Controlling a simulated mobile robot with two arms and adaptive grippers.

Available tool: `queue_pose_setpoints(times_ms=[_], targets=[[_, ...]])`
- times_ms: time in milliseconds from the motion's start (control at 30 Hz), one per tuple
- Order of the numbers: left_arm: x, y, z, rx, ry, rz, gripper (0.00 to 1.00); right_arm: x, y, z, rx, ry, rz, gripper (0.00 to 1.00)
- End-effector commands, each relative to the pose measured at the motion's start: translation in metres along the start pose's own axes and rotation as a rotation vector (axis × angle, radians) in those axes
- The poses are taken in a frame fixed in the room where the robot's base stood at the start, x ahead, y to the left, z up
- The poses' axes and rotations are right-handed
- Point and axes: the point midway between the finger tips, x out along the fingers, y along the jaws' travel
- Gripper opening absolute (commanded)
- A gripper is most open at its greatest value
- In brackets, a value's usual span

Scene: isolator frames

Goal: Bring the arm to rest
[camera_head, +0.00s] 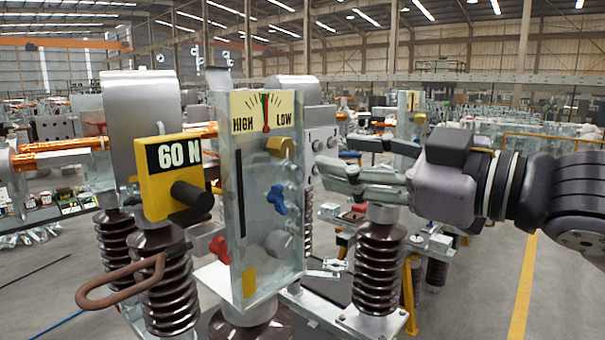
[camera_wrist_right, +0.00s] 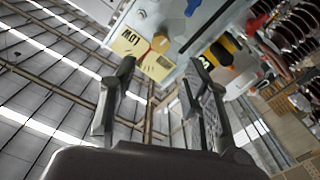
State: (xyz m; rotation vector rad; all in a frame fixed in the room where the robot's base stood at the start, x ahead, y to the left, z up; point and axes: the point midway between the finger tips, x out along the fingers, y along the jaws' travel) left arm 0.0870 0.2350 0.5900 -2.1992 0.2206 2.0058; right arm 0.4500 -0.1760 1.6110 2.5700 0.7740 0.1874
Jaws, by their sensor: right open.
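My right gripper (camera_head: 352,160) comes in from the right in the head view, with its fingers apart and nothing between them. It is to the right of the clear panel (camera_head: 258,200) with the HIGH/LOW gauge (camera_head: 265,112), and I see no contact. The panel carries a brass knob (camera_head: 279,147), a blue knob (camera_head: 277,198), a grey knob (camera_head: 279,244) and a red knob (camera_head: 219,249). In the right wrist view the open fingers (camera_wrist_right: 160,100) show below the gauge plate (camera_wrist_right: 143,52). My left gripper is not in view.
A yellow box marked 60 N (camera_head: 165,182) with a brown loop handle (camera_head: 112,291) below it stands left of the panel. Brown ribbed insulators (camera_head: 379,270) stand below the right gripper and on the left. Open grey floor (camera_head: 470,290) lies at the right, with a yellow line.

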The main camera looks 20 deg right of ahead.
Motion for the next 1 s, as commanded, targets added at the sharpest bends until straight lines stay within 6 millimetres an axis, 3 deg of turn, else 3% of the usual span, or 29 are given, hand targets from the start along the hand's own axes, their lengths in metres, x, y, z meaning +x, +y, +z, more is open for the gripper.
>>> queue_pose_setpoints(times_ms=[167, 267, 433, 633, 833, 1000], targets=[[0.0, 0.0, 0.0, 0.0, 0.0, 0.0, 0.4, 0.009, -0.006, 0.013, 0.005, -0.02, -0.013, 0.43], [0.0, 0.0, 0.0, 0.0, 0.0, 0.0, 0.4, 0.025, -0.018, 0.038, 0.014, -0.058, -0.035, 0.43], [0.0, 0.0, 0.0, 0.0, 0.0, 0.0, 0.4, 0.054, -0.048, 0.1, 0.048, -0.146, -0.072, 0.43], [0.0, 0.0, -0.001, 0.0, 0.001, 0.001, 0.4, 0.072, -0.088, 0.176, 0.115, -0.256, -0.088, 0.43], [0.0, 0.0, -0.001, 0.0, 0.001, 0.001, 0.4, 0.07, -0.131, 0.254, 0.213, -0.39, -0.078, 0.43], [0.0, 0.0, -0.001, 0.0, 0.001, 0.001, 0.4, 0.051, -0.171, 0.321, 0.31, -0.537, -0.054, 0.43]])
